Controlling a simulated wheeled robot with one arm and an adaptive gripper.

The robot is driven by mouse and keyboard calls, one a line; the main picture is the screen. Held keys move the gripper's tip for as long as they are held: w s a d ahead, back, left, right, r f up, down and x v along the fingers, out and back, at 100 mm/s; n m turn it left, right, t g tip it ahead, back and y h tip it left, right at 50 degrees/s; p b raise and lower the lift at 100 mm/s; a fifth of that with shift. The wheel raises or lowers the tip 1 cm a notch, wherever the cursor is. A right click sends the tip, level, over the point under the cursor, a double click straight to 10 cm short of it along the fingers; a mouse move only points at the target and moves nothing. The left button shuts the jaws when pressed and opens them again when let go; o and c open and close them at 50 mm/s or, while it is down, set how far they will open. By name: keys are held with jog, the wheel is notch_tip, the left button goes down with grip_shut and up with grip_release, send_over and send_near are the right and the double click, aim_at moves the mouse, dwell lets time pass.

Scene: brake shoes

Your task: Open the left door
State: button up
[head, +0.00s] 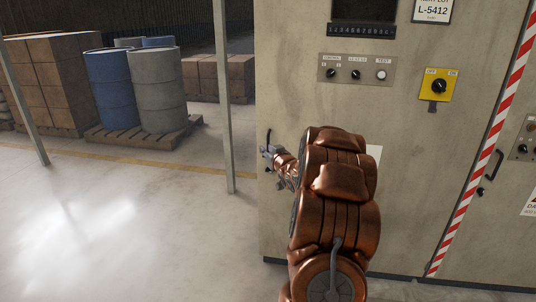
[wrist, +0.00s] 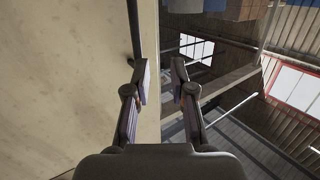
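The left door (head: 290,93) is the tall beige front of a cabinet and looks closed. In the wrist view its pale face (wrist: 75,75) fills the left side. A dark, thin upright handle (head: 268,137) is at the door's left edge. It also shows in the wrist view (wrist: 134,30), running down from the top edge towards the left finger. My gripper (head: 268,151) is at the handle, low on the door's left edge. The wrist view shows my gripper (wrist: 162,78) with its fingers apart and nothing clearly between them. Whether a finger touches the handle cannot be told.
A yellow switch plate (head: 436,85) and a control panel (head: 356,70) are on the cabinet. A red-and-white striped edge (head: 487,130) is to the right. A grey post (head: 223,100) stands left of the cabinet. Barrels (head: 154,90) stand farther back.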

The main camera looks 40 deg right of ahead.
aim_at(268, 143)
jog(key=shift+t, duration=0.7)
jog(key=shift+w+d+f+b, duration=0.2)
jog(key=shift+w+d+f, duration=0.05)
jog(key=shift+w+d, duration=0.8)
jog(key=shift+w+d+f+b, duration=0.2)
jog(key=shift+w+d+b, duration=0.05)
jog(key=shift+w+d, duration=0.8)
jog(key=shift+w+d+f+b, duration=0.2)
jog(key=shift+w+d+f, duration=0.05)
jog(key=shift+w+d, duration=0.8)
jog(key=shift+h, duration=0.3)
grip_shut()
jog(key=shift+a, duration=0.2)
